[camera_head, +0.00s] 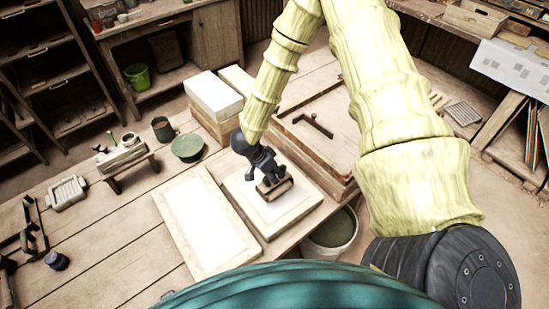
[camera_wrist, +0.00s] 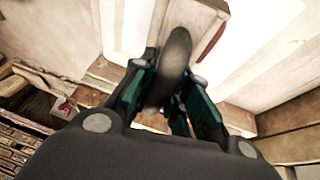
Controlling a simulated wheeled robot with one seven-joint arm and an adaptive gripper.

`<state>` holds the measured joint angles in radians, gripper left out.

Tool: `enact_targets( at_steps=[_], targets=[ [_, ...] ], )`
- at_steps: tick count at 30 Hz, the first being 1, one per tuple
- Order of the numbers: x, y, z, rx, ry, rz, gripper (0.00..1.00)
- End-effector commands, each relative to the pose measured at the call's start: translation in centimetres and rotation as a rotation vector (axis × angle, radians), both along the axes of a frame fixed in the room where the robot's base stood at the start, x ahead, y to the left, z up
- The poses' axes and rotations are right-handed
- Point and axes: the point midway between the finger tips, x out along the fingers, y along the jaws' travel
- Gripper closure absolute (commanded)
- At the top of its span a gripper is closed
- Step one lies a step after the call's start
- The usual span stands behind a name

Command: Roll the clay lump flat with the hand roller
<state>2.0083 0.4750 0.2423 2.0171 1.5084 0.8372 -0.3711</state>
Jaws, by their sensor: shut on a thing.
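My gripper (camera_head: 266,170) is low over a pale, wood-edged board (camera_head: 298,211) in the head view. It is shut on the hand roller (camera_head: 279,191), whose brown lower part shows just under the fingers, at or very near the board. In the wrist view the roller's dark curved handle (camera_wrist: 177,52) sits between the teal fingers of my gripper (camera_wrist: 168,100). I cannot make out the clay lump in either view; it may be hidden under the roller or gripper. Whether the roller touches anything beneath it is unclear.
A second white-faced board (camera_head: 201,219) lies just left. White blocks (camera_head: 213,96) are stacked behind, and a wooden press bed (camera_head: 325,135) is at right. A green bowl (camera_head: 187,147) and a dark mug (camera_head: 163,128) stand at left. A bucket (camera_head: 333,231) is below the table's right edge.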

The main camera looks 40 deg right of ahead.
Motion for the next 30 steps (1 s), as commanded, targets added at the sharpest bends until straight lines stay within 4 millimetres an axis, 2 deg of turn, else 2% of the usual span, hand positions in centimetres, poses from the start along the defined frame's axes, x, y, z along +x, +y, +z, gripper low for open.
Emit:
enact_targets(
  at_steps=[30],
  targets=[
    [4.0, 0.4, 0.0, 0.004, 0.004, 0.0, 1.0]
  ],
)
